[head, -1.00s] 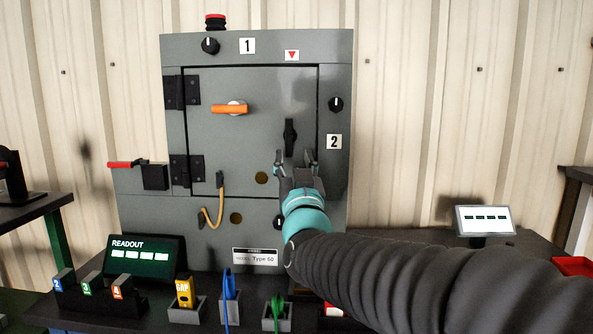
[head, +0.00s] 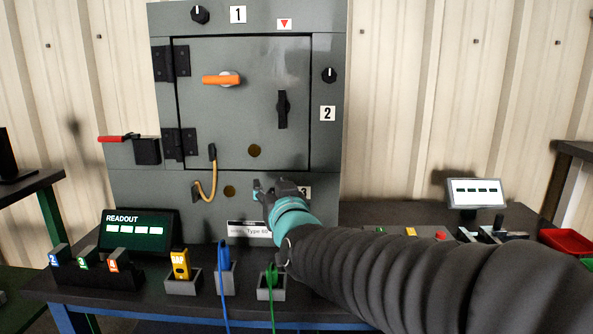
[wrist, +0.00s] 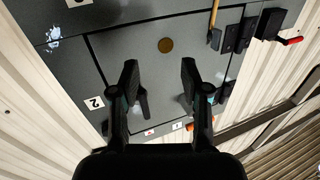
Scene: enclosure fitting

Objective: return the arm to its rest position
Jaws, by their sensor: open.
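My gripper (head: 279,189) is in front of the lower part of the grey enclosure (head: 330,130), left of the label "3". It is open, and nothing shows between its fingers. In the wrist view my gripper's two fingers (wrist: 159,80) stand apart in front of the enclosure door (wrist: 150,65). My arm reaches in from the lower right of the head view and hides part of the enclosure's lower panel. Whether the fingers touch the panel cannot be told.
The door carries an orange handle (head: 220,80) and a black latch (head: 283,109). A red-handled lever (head: 112,138) juts out at left. A readout (head: 140,232), a yellow block (head: 180,264), blue and green plugs and a red tray (head: 566,242) stand on the dark bench.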

